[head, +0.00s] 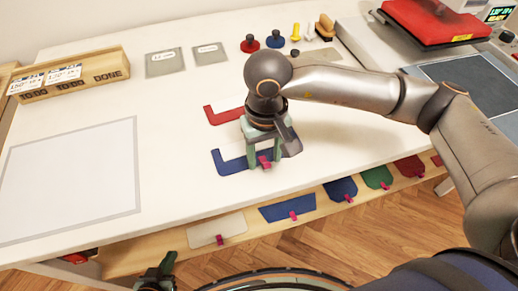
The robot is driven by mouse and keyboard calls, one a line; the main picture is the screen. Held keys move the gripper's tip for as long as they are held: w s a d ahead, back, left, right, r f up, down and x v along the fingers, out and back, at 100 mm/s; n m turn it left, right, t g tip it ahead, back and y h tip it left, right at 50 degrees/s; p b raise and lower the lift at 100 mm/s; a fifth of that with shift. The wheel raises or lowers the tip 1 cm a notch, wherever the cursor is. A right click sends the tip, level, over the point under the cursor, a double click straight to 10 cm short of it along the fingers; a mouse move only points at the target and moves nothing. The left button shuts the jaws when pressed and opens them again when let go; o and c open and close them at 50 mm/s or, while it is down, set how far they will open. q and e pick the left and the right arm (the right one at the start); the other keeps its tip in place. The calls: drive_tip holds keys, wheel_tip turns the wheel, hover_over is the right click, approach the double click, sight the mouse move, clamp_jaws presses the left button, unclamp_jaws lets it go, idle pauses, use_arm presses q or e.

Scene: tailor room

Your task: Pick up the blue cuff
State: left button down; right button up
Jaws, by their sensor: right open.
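A blue piece (233,166) lies flat on the white table with a white area along its upper side; it looks like the blue cuff. A pink tab (264,162) shows at its right end. My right gripper (264,167) points down over that right end, its fingers open on either side near the tab. The gripper hides part of the piece, and I cannot tell whether the fingers touch it. My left gripper (156,274) is at the bottom edge, away from the table top, partly cut off; its jaws are unclear.
A similar red piece (222,115) lies just behind. Several coloured pieces with pink tabs, including a blue one (287,208), lie on the lower shelf (140,257). A wooden tray (110,68) and a red press (428,20) stand further back. A grey-outlined square (70,180) is bare.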

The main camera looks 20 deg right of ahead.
clamp_jaws()
idle(0.3)
drive_tip(key=shift+r, duration=0.1)
idle(0.4)
